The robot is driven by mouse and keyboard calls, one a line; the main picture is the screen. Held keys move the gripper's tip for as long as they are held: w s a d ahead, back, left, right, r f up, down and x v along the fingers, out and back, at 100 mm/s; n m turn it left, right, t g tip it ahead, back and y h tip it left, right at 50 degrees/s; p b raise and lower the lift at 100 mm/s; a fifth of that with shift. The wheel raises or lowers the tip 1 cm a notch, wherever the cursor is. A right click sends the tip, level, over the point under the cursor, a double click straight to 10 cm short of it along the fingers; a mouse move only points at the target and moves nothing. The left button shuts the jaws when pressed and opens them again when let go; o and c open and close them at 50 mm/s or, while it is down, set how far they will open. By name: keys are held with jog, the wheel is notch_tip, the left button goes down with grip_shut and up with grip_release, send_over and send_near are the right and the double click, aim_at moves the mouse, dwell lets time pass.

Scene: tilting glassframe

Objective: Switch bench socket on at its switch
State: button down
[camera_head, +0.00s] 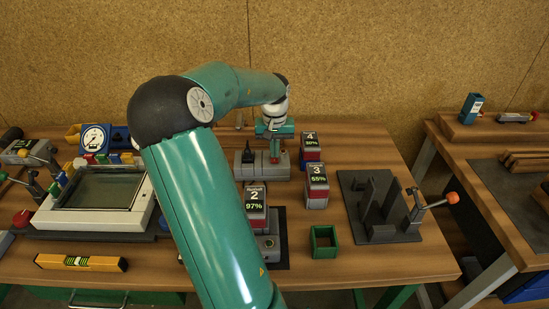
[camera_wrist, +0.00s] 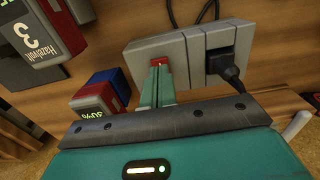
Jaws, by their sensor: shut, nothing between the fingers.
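The bench socket (camera_head: 245,170) is a grey block at the back middle of the bench, with a black plug in it. In the wrist view the socket (camera_wrist: 185,45) lies across the top middle, with the black plug (camera_wrist: 222,66) in its right part. Its red switch (camera_wrist: 157,62) is at the left part and carries a small pale mark. My gripper (camera_wrist: 157,70) is shut and empty, with its green fingertips right at the switch's near edge. I cannot tell whether they touch it or which way the switch is set. In the head view my gripper (camera_head: 275,158) points down over the socket's right part.
Battery blocks 4 (camera_head: 310,140), 3 (camera_head: 317,175) and 2 (camera_head: 256,197) stand right and in front of the socket. A black cable (camera_wrist: 205,12) runs behind it. A dark rack (camera_head: 375,210) and green open box (camera_head: 324,240) are at right. A framed glass panel (camera_head: 97,190) lies left.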

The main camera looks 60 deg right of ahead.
aim_at(274, 160)
jog(key=shift+f, duration=0.9)
dwell(0.6)
jog(key=shift+r, duration=3.55)
jog(key=shift+w, duration=0.1)
